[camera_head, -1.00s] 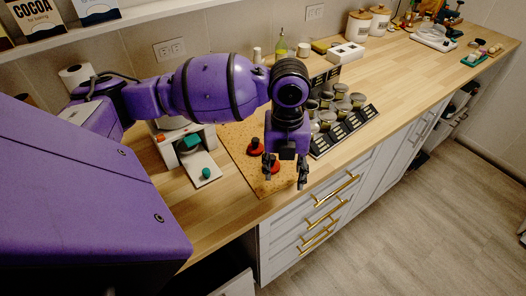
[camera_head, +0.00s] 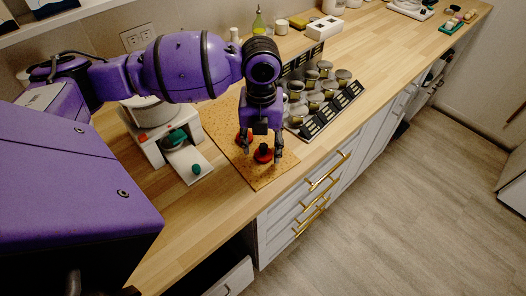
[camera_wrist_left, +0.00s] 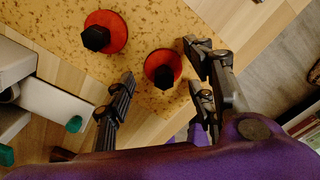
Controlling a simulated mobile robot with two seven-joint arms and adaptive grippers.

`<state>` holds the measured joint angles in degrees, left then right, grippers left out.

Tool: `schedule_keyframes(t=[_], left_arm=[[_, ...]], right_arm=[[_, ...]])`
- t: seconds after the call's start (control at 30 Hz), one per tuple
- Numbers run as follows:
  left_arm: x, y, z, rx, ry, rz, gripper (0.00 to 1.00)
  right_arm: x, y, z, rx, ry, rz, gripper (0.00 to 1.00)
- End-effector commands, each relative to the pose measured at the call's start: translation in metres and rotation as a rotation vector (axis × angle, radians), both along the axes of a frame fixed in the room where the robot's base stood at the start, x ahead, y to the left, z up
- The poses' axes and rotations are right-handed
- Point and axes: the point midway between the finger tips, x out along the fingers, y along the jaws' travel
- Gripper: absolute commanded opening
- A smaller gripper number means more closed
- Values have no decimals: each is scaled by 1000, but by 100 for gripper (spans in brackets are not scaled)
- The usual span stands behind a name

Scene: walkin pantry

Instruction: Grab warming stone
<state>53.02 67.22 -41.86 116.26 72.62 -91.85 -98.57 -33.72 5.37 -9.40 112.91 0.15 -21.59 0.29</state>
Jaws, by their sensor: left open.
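Two red discs with black knobs are on the speckled tan board (camera_head: 225,128); I cannot tell for sure which is the warming stone. The near disc (camera_head: 263,155) also shows in the left wrist view (camera_wrist_left: 163,66). The other disc (camera_head: 243,138) is farther back, at upper left in the wrist view (camera_wrist_left: 105,32). My left gripper (camera_head: 262,150) is open above the near disc. In the wrist view its fingers (camera_wrist_left: 160,72) are on either side of that disc's knob, and nothing is held. Whether they touch it is unclear. My right gripper is not seen.
A white machine with green knobs (camera_head: 180,160) stands left of the board. A black rack (camera_head: 325,118) with several metal-lidded jars stands right of it. The counter's front edge, above drawers with gold handles (camera_head: 328,172), is close to the board.

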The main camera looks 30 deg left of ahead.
Motion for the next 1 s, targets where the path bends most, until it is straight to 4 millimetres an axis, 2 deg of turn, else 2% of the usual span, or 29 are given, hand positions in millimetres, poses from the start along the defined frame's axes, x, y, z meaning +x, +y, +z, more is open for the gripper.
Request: schedule_keyframes(t=[0.13,0.37,0.73,1.0], left_arm=[[0,1,-14,2,-1,2,50],[1,1,-15,3,-3,1,50],[1,1,-15,3,-3,1,3],[1,1,-14,2,-4,1,2]], right_arm=[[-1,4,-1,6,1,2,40],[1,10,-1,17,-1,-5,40],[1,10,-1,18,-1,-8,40],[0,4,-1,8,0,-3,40]])
